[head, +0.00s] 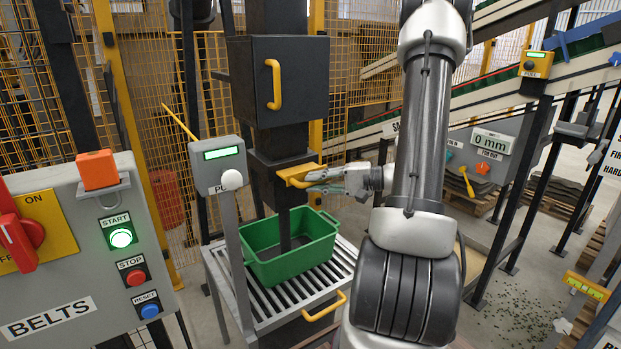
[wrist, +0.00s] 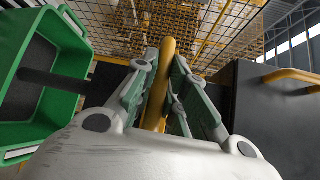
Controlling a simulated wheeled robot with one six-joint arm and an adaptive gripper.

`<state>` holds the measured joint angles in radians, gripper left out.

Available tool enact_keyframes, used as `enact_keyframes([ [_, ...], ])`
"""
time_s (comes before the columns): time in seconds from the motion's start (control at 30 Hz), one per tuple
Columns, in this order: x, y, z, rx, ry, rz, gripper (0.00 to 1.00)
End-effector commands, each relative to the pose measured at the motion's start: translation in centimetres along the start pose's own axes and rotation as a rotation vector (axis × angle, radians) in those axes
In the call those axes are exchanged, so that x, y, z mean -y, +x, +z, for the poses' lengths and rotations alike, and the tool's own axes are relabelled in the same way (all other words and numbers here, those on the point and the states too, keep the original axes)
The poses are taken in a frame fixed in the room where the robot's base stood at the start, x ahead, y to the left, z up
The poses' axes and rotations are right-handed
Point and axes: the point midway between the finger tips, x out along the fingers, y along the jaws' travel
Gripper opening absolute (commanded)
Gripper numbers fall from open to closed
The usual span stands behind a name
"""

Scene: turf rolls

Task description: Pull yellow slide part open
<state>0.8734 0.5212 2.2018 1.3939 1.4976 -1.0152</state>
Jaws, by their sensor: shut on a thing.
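The yellow slide part (head: 296,173) is a handle-like piece at the side of the black column, below the black box and above the green bin. My gripper (head: 312,179) reaches it from the right and is shut on it. In the wrist view, the yellow slide part (wrist: 160,80) runs between the two fingers of my gripper (wrist: 158,95). The fingers hide part of it. How far the slide stands out from the column cannot be told.
A green bin (head: 329,246) stands on a slatted roller table (head: 345,262) under the column, with a dark strip reaching into it. The black box (head: 295,90) above has its own yellow handle (head: 273,84). A grey post panel (head: 217,165) and the BELTS panel (head: 60,270) stand left.

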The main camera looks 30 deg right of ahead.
Motion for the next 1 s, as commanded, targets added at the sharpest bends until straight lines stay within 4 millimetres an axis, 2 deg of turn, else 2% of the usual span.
enact_keyframes([
  [0.17,0.0,0.0,-0.1,-0.001,0.000,0.001,0.00],
  [0.2,0.0,0.1,-0.1,-0.001,0.000,0.001,0.16],
  [0.3,0.0,0.1,-0.1,-0.001,0.000,0.001,0.34],
  [0.33,0.0,0.1,-0.1,-0.001,0.000,0.001,0.35],
  [0.67,0.0,-0.2,-0.1,-0.001,0.000,0.000,0.35],
  [0.77,0.0,-1.3,-0.1,-0.003,0.000,0.000,0.35],
  [1.0,0.0,-6.5,-0.2,-0.006,-0.001,0.000,0.35],
])
